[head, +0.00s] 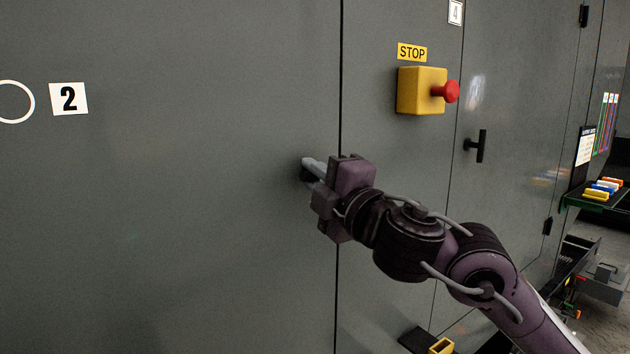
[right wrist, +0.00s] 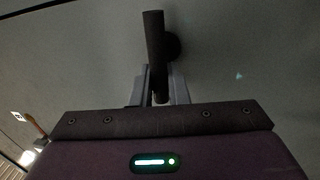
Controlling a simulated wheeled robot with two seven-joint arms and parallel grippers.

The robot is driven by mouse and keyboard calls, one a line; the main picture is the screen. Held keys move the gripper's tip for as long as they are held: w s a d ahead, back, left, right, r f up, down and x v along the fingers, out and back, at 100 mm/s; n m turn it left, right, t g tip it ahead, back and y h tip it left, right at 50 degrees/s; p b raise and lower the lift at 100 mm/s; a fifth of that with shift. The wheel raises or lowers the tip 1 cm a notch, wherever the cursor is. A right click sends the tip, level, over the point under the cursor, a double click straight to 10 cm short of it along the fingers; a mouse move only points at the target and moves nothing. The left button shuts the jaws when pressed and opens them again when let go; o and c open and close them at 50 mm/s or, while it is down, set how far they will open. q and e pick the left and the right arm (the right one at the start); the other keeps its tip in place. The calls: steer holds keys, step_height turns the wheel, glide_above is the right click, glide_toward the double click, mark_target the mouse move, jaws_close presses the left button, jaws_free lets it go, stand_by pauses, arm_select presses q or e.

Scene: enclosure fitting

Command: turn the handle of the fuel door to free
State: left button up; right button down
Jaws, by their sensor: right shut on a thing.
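A dark bar handle (right wrist: 154,40) on a round boss stands out from a grey door panel in the right wrist view. It looks nearly upright in that picture. My right gripper (right wrist: 160,86) has one grey finger on each side of the bar's near end and is shut on it. In the head view my right gripper (head: 313,173) is against the grey door (head: 220,200), just left of a vertical seam. There the handle is mostly hidden behind the fingers. No label naming this door shows. My left gripper is not in view.
A yellow stop box (head: 418,91) with a red button sticks out above and right of my gripper. Another dark handle (head: 480,146) is on the panel farther right. A shelf with coloured blocks (head: 603,188) stands at the far right.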

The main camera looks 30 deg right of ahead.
steer(key=shift+d+r+n, duration=0.1)
steer(key=shift+n, duration=0.3)
steer(key=c, duration=1.5)
jaws_free()
steer(key=shift+w, duration=0.15)
steer(key=shift+s+f+b, duration=0.35)
steer(key=shift+s+f, duration=0.05)
steer(key=shift+s, duration=0.15)
steer(key=b+v, duration=0.2)
steer(key=v, duration=0.4)
steer(key=shift+s, duration=0.35)
steer(key=shift+d, duration=0.1)
